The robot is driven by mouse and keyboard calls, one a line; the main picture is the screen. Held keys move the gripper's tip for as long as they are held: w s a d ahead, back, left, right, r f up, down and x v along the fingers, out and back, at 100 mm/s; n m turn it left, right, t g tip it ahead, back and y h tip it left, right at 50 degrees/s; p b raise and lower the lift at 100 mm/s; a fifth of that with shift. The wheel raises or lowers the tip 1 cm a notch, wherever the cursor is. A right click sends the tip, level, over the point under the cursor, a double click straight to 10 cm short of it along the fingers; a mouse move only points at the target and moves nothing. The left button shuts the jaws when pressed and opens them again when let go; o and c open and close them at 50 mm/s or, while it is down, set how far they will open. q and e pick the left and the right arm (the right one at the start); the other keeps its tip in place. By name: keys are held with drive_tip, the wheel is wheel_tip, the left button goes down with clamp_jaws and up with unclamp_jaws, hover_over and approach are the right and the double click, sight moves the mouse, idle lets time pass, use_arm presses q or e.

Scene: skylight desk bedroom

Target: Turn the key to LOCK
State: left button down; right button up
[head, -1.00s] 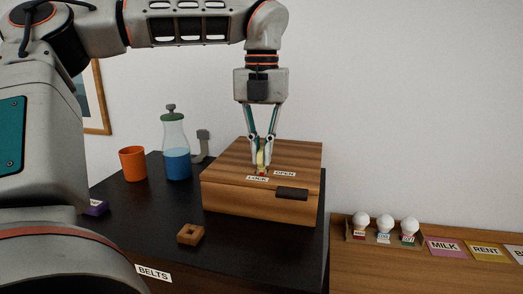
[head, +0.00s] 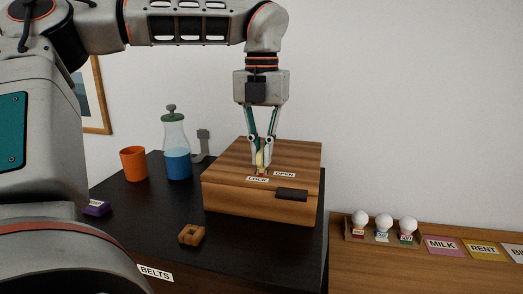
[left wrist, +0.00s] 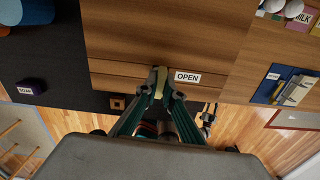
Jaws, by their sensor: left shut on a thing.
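A wooden box (head: 225,201) with a dark front clasp stands on the black desk top. Its lid carries a LOCK label (head: 258,179) on the left and an OPEN label (head: 285,174) on the right; OPEN also shows in the left wrist view (left wrist: 187,77). A yellow key (head: 260,158) stands up from the lid by the labels. My left gripper (head: 261,169) points down and is shut on the key, seen between the fingertips in the left wrist view (left wrist: 160,78). The fingers partly hide the key, and its exact angle is unclear. My right gripper is not in view.
An orange cup (head: 133,164) and a bottle of blue liquid (head: 177,158) stand left of the box. A small wooden block with a hole (head: 192,235) lies in front. Several white bulbs (head: 384,221) sit in a holder at the right.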

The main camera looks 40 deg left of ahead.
sight(261, 150)
use_arm(q)
drive_tip(key=shift+m+p, duration=0.6)
drive_tip(key=shift+m, duration=0.1)
drive_tip(key=c, duration=2.1)
unclamp_jaws()
wheel_tip(261, 150, up, 12)
